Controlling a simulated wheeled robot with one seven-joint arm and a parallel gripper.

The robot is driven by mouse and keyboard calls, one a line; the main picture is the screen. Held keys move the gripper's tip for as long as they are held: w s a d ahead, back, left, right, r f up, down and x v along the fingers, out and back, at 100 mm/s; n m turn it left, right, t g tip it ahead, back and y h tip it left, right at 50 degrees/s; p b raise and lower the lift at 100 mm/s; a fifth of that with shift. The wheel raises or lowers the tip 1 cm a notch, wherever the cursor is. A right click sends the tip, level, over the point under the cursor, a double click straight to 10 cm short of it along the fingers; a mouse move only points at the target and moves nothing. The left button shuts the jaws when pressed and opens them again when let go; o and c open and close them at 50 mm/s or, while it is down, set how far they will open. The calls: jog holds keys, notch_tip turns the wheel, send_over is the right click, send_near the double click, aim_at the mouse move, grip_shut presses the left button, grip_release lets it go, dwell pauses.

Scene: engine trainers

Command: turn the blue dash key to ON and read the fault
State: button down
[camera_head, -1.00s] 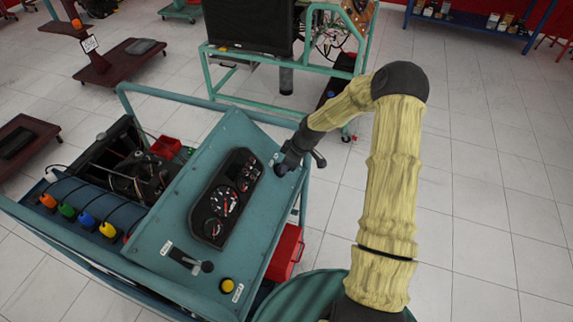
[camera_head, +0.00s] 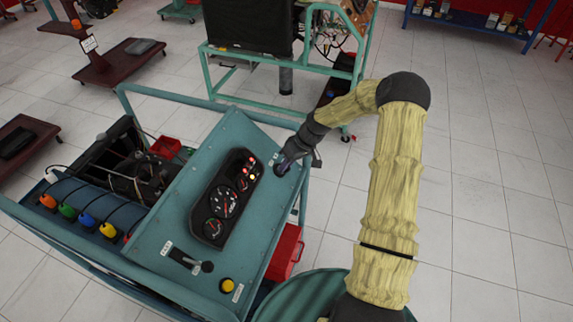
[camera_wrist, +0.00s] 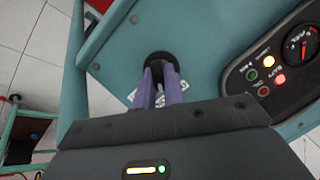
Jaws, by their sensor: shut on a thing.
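The round black key switch (camera_wrist: 158,62) sits at the upper right corner of the teal dash panel (camera_head: 178,215). My gripper (camera_wrist: 161,72) has its two purple fingers closed at the switch; the gripper also shows at the panel corner in the head view (camera_head: 283,167). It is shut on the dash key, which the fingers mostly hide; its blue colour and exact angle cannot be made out. The black gauge cluster (camera_head: 207,205) has lit red and yellow lamps at its upper end. In the wrist view a yellow lamp (camera_wrist: 268,61) and a red lamp (camera_wrist: 280,78) glow.
A lever (camera_head: 205,267) and a yellow button (camera_head: 227,286) sit on the panel's lower end. Coloured caps (camera_head: 87,220) line the bench at left. A red box (camera_head: 286,252) is under the panel's right side. Open tiled floor lies to the right.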

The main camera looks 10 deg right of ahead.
jog(key=shift+w+d+m+y, duration=0.1)
jog(key=shift+m+y, duration=0.2)
jog(key=shift+m, duration=0.7)
jog(key=c, duration=1.5)
grip_release()
jog(key=shift+r, duration=0.1)
jog(key=b+v, duration=0.3)
jog(key=v, duration=1.4)
jog(key=shift+w+d, duration=0.15)
